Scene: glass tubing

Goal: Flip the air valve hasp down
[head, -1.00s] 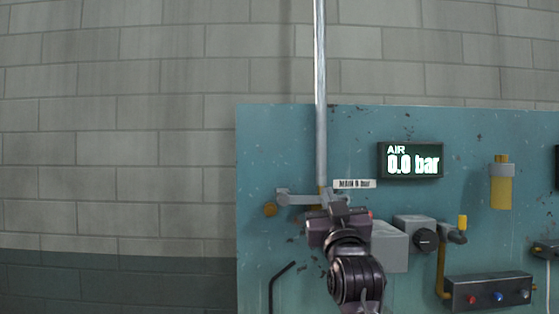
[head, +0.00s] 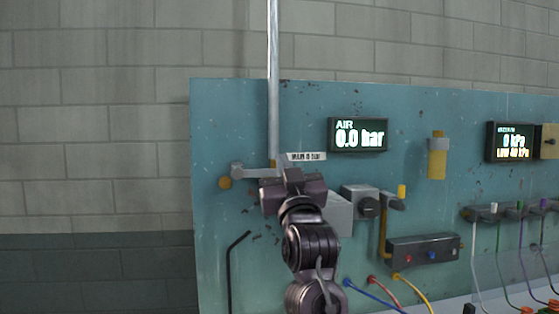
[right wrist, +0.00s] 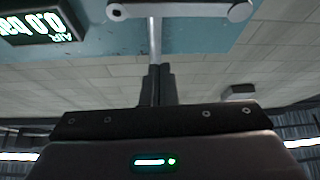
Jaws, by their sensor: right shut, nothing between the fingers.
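The air valve's grey lever arm (head: 250,171) lies roughly level at the foot of a vertical metal pipe (head: 273,90), reaching left to a round end. I take this arm to be the hasp. A yellow round part (head: 225,183) sits below its left end. My right gripper (right wrist: 156,85) is shut and empty. In the right wrist view, its fingers point at the pipe, and the grey arm (right wrist: 180,10) crosses beyond the tips, apparently apart from them. In the head view, my right wrist hides the fingers and part of the valve. My left gripper is out of view.
The blue panel (head: 215,125) carries an AIR display (head: 359,134) reading 0.0 bar. A grey box with a black knob (head: 368,207) and a yellow-handled valve (head: 401,192) stand right of my wrist. A bent black rod (head: 231,270) is at lower left. Coloured hoses lie below right.

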